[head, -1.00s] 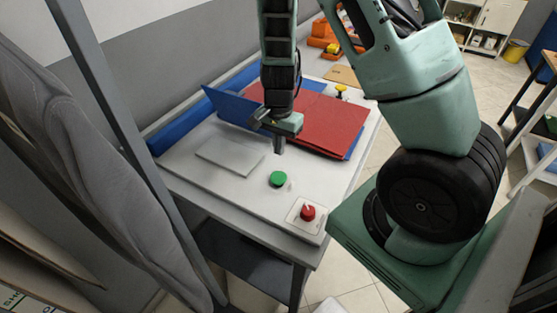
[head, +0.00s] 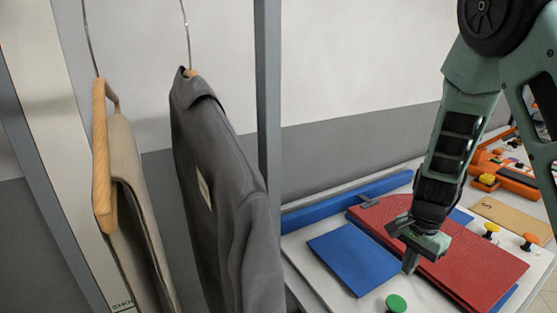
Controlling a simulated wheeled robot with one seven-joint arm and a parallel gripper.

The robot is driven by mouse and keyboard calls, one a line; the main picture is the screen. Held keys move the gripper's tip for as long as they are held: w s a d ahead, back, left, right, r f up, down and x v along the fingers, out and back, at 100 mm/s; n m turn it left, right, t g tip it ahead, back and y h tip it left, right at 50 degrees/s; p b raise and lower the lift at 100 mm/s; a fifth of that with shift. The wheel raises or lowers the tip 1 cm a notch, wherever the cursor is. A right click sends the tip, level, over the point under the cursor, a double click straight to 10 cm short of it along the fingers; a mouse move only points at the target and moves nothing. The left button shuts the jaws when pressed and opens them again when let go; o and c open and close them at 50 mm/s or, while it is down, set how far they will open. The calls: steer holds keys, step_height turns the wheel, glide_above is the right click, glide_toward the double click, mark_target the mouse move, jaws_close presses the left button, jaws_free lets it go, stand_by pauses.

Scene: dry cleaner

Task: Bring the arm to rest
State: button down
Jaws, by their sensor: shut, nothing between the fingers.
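My arm comes in from the upper right of the head view. My gripper (head: 411,262) points down and is shut with nothing in it. It hangs over the table, in front of the red board (head: 450,255) and close to the right edge of the blue panel (head: 353,258). I cannot tell its exact height above them. A green button (head: 396,303) is below it in the picture, at the lower edge of the view.
A grey garment (head: 225,200) and a beige one (head: 142,215) hang at the left beside a grey post (head: 268,120). A blue bar (head: 345,201) lines the table's back. Yellow (head: 491,228) and orange (head: 529,240) knobs and an orange tray (head: 505,178) are at the right.

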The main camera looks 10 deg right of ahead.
steer(key=s+a+r+n+b, duration=0.1)
steer(key=s+a+n, duration=0.15)
steer(key=a, duration=0.35)
steer(key=s+a+r+n+y+b, duration=0.1)
steer(key=s+a+r+n, duration=0.1)
steer(key=a+n, duration=0.25)
steer(key=s+a+r+n+b, duration=0.1)
steer(key=s+a+n+b, duration=0.15)
steer(key=a, duration=0.45)
steer(key=s+a+r+n+b, duration=0.2)
steer(key=s+a+n, duration=0.4)
steer(key=s+n, duration=0.6)
steer(key=shift+s+r+h, duration=0.15)
steer(key=shift+r+h, duration=0.25)
steer(key=shift+r, duration=0.3)
